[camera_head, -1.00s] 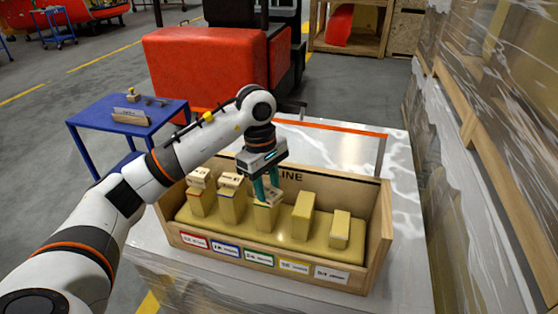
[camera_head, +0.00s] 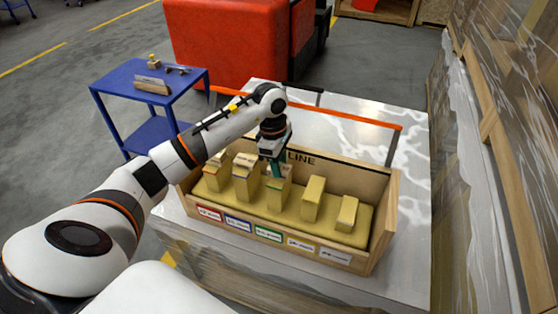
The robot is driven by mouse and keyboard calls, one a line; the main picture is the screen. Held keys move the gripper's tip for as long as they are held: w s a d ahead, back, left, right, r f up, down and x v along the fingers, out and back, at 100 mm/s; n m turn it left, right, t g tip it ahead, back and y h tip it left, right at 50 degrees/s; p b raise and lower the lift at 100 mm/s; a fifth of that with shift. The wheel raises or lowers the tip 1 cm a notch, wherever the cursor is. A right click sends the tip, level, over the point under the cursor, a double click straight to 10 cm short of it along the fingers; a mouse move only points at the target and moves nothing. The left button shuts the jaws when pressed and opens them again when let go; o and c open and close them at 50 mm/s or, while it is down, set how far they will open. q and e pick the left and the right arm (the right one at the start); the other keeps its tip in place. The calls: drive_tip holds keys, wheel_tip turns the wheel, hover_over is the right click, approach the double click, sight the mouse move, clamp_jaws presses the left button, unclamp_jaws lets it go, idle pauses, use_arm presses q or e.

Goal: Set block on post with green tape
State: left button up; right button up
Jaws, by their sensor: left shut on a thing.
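The wooden box (camera_head: 382,213) holds a row of several yellow-tan posts. The third post from the left (camera_head: 277,196) stands behind the green-bordered label (camera_head: 268,233); its tape is too small to make out. My left gripper (camera_head: 277,168) is over this post, pointing down and shut on a small tan block (camera_head: 284,171). The block is at the post's top; whether it rests fully on it I cannot tell, as the fingers partly hide it. Blocks also sit on the first post (camera_head: 213,181) and the second post (camera_head: 243,187). My right gripper is not in view.
The fourth post (camera_head: 312,200) and fifth post (camera_head: 346,215) have bare tops. The box stands on a pale wrapped surface (camera_head: 405,270). A blue cart (camera_head: 125,90) with small items is at the left. Wrapped pallets (camera_head: 490,170) stand close on the right.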

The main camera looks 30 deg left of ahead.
use_arm(q)
drive_tip(key=shift+f, duration=0.35)
drive_tip(key=o, duration=0.5)
drive_tip(key=shift+f+b, duration=0.1)
drive_tip(key=shift+b, duration=0.2)
drive_tip(key=o, duration=0.5)
drive_tip(key=shift+c, duration=0.2)
drive_tip(key=shift+r+p, duration=0.35)
wheel_tip(320, 180, up, 12)
drive_tip(key=a+b, duration=0.1)
drive_tip(key=b, duration=0.3)
drive_tip(key=shift+s+a+f, duration=0.15)
drive_tip(key=shift+s+a, duration=0.05)
